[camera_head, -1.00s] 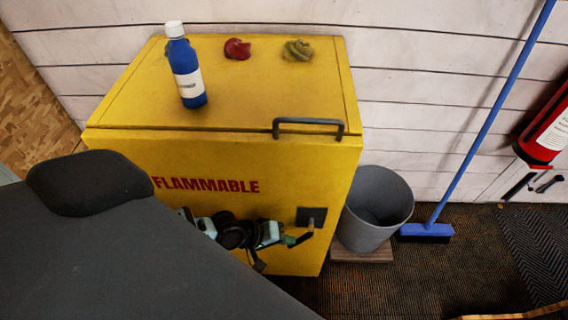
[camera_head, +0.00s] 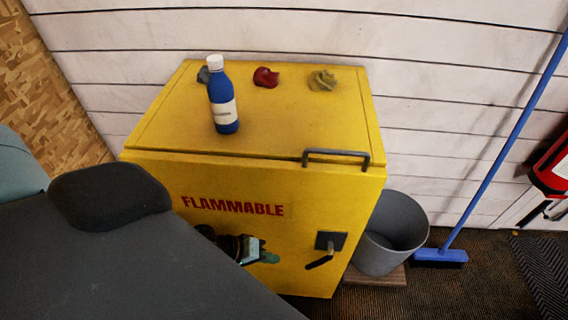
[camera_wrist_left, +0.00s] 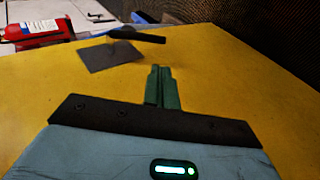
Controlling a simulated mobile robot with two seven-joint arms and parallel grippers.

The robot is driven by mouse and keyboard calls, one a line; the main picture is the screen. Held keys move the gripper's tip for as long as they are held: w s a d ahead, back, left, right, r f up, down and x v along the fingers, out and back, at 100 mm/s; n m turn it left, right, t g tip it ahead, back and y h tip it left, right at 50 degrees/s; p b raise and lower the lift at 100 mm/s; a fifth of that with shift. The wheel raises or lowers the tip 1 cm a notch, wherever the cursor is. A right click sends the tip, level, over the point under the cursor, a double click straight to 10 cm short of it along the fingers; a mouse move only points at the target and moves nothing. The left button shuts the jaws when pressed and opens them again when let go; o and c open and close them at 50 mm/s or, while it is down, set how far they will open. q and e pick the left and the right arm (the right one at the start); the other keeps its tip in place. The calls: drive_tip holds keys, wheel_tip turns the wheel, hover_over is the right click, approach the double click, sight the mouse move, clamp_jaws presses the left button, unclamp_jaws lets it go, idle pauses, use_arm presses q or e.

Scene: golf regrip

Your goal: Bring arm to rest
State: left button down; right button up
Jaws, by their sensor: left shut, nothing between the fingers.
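My left gripper (camera_head: 270,257) is in front of the yellow cabinet's lower front, left of its door latch (camera_head: 326,250). In the left wrist view its green fingers (camera_wrist_left: 162,88) are together with nothing between them. The yellow cabinet (camera_head: 300,275) also fills much of the left wrist view, where the latch's dark plate (camera_wrist_left: 110,56) and black lever show beyond the fingertips. The fingers look apart from the latch. My right gripper is in neither view.
A grey bin (camera_head: 392,235) and blue broom (camera_head: 440,257) are to the right. A red extinguisher (camera_head: 551,165) is at the far right.

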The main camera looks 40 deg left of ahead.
use_arm(q)
drive_tip(key=shift+f+v, duration=0.2)
drive_tip(key=shift+v, duration=1.05)
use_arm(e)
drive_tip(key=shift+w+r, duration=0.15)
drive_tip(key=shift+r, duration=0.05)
use_arm(q)
drive_tip(key=shift+a, duration=0.2)
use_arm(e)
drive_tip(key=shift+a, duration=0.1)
use_arm(q)
drive_tip(key=s+d+r+m+y+p, duration=0.1)
drive_tip(key=s+d+m+p, duration=0.1)
drive_tip(key=s, duration=0.3)
drive_tip(key=s+d+r+m+t+y+p, duration=0.1)
drive_tip(key=s+d+r+m+y+p, duration=0.1)
drive_tip(key=s, duration=0.4)
drive_tip(key=s+d+r+m+y+p, duration=0.1)
drive_tip(key=s+d+r+m+p, duration=0.1)
drive_tip(key=s+m+p, duration=0.2)
drive_tip(key=shift+s+m+t+y, duration=0.35)
drive_tip(key=shift+s+m, duration=0.25)
drive_tip(key=shift+s, duration=0.6)
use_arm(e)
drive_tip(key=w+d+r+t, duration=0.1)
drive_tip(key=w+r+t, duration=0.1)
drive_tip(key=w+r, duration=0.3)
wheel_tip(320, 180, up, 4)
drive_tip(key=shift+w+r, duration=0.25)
